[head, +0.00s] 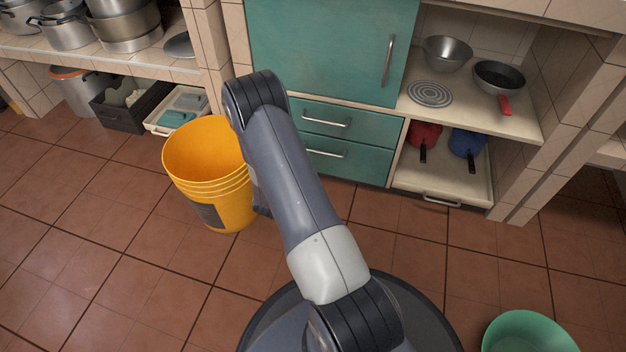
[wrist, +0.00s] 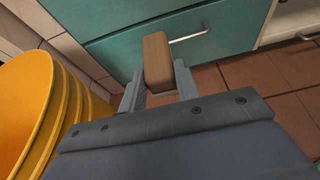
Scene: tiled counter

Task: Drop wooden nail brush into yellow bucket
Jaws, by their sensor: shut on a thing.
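The yellow bucket (head: 213,187) stands on the tiled floor left of my arm in the head view, its open mouth facing up. It also shows at the left edge of the wrist view (wrist: 42,110). The wooden nail brush (wrist: 156,62) is a brown block held between the two fingers of my gripper (wrist: 158,88) in the wrist view. My gripper is shut on it, to the right of the bucket and outside its rim. In the head view my own arm hides the gripper and the brush.
Teal drawers (head: 337,140) and a teal door stand close behind the bucket. Shelves with pans (head: 498,78) are at the right, and pots and crates (head: 130,105) at the left. A green bowl-shaped container (head: 528,332) is at the lower right. Floor at the left is clear.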

